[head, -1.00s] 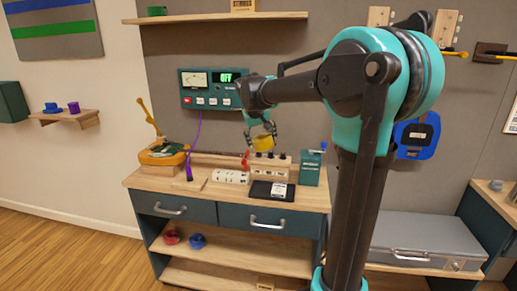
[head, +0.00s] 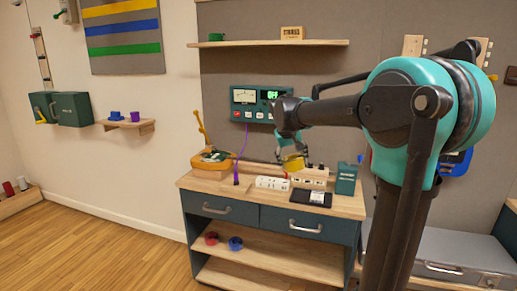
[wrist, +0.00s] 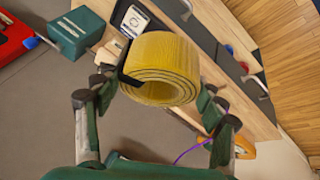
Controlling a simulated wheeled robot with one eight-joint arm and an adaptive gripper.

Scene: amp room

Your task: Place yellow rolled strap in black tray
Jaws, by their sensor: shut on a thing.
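The yellow rolled strap (head: 293,165) hangs in my gripper (head: 291,154) above the workbench top. In the wrist view the strap (wrist: 165,62) is a thick coil held between the two green fingers of my gripper (wrist: 158,92). The black tray (head: 321,205) lies flat on the bench near its front edge, with a white labelled item on it. The strap is above and a little left of the tray in the head view, apart from it. The tray (wrist: 120,14) also shows at the top of the wrist view, partly hidden by the strap.
A white power strip (head: 272,183) and a wooden block with black knobs (head: 310,176) stand beside the tray. A green box (head: 346,179) is to the right.

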